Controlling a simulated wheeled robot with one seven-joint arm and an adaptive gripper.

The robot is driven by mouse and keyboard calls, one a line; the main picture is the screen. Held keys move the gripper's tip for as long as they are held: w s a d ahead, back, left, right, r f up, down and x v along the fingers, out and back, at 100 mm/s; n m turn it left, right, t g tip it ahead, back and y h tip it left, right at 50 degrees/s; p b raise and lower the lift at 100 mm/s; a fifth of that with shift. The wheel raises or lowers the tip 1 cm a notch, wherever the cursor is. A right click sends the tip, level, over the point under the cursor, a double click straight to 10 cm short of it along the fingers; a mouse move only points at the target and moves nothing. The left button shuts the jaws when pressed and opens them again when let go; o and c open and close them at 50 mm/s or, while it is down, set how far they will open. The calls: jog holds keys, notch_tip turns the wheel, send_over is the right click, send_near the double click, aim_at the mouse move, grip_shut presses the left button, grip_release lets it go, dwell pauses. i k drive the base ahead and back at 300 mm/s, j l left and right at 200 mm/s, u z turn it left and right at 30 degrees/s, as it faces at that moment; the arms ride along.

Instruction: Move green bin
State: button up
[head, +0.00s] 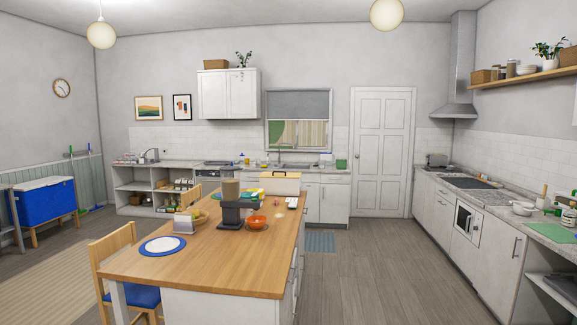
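I cannot make out a clear green bin in the head view. A small green box-like thing (341,164) stands on the back counter, left of the white door; it is too small to tell whether it is a bin. A flat green item (553,233) lies on the right counter, with a small green thing (574,193) at the picture's right edge. My gripper is not in view.
A blue chest (46,203) is at the left. Floor (370,270) right of the island is clear.

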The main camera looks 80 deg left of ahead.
aim_at(340, 165)
jog(key=u, duration=2.4)
jog(key=i, duration=9.3)
jog(key=i+l+u, duration=0.15)
jog(key=i, duration=0.35)
jog(key=i+l+u, duration=0.1)
jog(key=i, duration=0.45)
jog(key=i+l+u, duration=0.15)
jog(key=i+l, duration=0.15)
jog(key=i, duration=0.2)
jog(key=i+l+u, duration=0.15)
jog(key=i, duration=0.35)
jog(key=l, duration=0.1)
